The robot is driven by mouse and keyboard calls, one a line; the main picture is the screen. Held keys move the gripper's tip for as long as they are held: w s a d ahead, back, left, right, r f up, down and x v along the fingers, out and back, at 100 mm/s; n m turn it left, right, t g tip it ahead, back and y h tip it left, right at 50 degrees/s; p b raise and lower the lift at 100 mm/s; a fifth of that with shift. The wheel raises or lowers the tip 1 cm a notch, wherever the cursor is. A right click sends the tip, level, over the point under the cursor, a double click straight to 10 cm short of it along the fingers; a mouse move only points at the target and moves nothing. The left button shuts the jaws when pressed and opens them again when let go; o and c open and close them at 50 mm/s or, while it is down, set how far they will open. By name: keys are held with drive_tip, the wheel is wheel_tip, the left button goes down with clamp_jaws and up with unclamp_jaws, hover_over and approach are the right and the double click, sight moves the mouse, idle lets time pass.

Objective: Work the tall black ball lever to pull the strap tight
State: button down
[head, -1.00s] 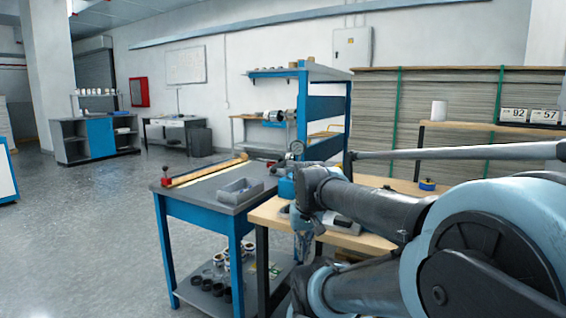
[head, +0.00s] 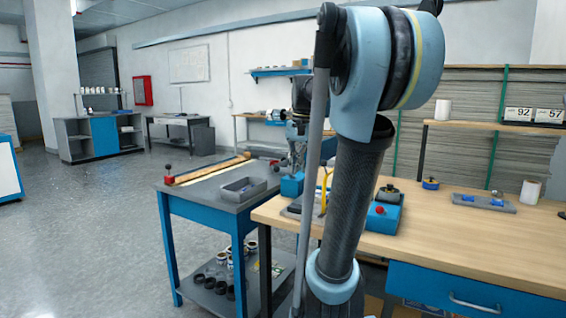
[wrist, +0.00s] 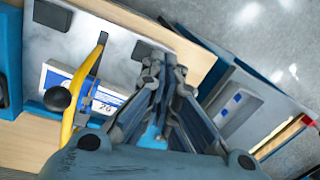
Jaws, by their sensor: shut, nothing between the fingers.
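In the wrist view a round black ball (wrist: 57,98) stands close beside a curved yellow lever (wrist: 82,80); I cannot tell how they join. The yellow lever also shows in the head view (head: 325,190), beside my arm, on the wooden bench. A grey plate (wrist: 117,42) lies under it, with a blue and white pack (wrist: 62,78) on it. I cannot make out a strap clearly. My gripper (wrist: 166,75) is shut and empty, right of the lever and apart from it. In the head view my gripper (head: 297,158) hangs above the bench's left end.
A blue box with a red button (head: 381,211) stands right of my arm. A blue side table (head: 205,196) holds a grey tray (head: 243,189), a wooden bar (head: 208,170) and a red block with a small black knob (head: 169,179).

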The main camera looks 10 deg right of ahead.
drive_tip(key=w+d+r+m, duration=0.1)
drive_tip(key=w+r+m, duration=0.1)
drive_tip(key=w+r, duration=0.3)
drive_tip(key=w+d+r+m+g+y, duration=0.1)
drive_tip(key=w+r, duration=0.4)
drive_tip(key=w, duration=0.9)
drive_tip(key=shift+d+r+m, duration=0.15)
drive_tip(key=shift+d+m, duration=0.35)
drive_tip(key=shift+s, duration=0.1)
approach(285, 173)
drive_tip(key=shift+s+a+f, duration=0.55)
drive_tip(key=shift+a+f, duration=0.2)
drive_tip(key=shift+f, duration=0.1)
drive_tip(key=shift+s+a+f, duration=0.55)
drive_tip(key=shift+a+f, duration=0.15)
drive_tip(key=shift+f, duration=0.15)
drive_tip(key=shift+s+f, duration=0.1)
